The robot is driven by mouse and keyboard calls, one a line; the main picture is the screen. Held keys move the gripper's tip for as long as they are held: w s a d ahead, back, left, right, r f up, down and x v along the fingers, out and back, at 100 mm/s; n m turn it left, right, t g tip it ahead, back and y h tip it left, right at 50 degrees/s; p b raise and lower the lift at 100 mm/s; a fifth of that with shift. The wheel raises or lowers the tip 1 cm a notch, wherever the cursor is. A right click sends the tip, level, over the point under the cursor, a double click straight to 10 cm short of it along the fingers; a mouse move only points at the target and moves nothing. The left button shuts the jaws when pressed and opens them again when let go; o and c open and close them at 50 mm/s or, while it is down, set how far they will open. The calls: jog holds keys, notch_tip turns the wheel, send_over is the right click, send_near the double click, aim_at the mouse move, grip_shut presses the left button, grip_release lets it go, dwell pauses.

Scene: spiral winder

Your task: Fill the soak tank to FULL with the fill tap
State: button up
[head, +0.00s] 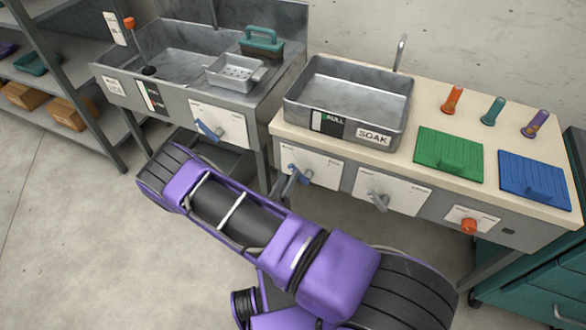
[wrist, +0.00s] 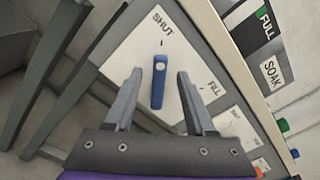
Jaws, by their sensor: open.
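The soak tank (head: 300,99) is a grey metal basin on the right counter, marked SOAK. Its front gauge strip (head: 329,122) has a green mark by FULL, and I make out no water inside. The fill tap (wrist: 158,85) is a blue lever on a white plate marked SHUT and FILL. My gripper (wrist: 160,74) is open, with one finger on each side of the lever and a gap on both sides. In the head view my gripper (head: 290,181) is at the tap plate, partly hiding the lever.
Another lever (head: 379,202) and an orange knob (head: 468,226) sit farther right on the counter front. Green (head: 448,154) and blue (head: 533,180) lidded plates lie on top. A sink (head: 182,66) with its own blue lever (head: 209,130) stands left. The floor in front is clear.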

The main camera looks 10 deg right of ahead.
aim_at(292, 170)
jog(key=shift+x, duration=2.3)
jog(key=shift+c, duration=0.2)
grip_shut()
